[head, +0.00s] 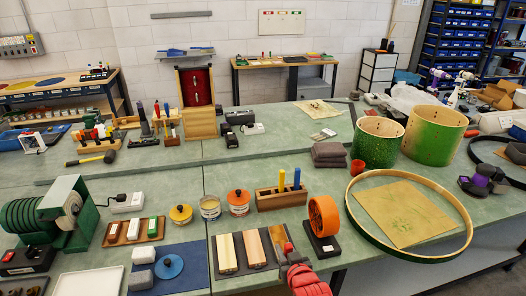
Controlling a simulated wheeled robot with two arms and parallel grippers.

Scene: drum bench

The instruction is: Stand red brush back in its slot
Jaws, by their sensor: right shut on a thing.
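The wooden brush rack (281,201) stands on the green bench, left of the orange wheel. A blue handle and a yellow handle stand upright in it. My right gripper (289,262) comes in from the bottom, in front of the rack. It is shut on a thin piece at the right edge of the dark mat; I take this for the red brush (289,248). Most of it is hidden by my gripper or too small to make out, so I cannot tell its tilt or whether it touches the mat. My left gripper is out of view.
The dark mat (241,269) holds pale wooden blocks left of my gripper. The orange wheel (323,216) stands on a black base close on the right. Jars, including a lidded orange one (238,203), stand left of the rack. A large hoop (465,207) lies further right.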

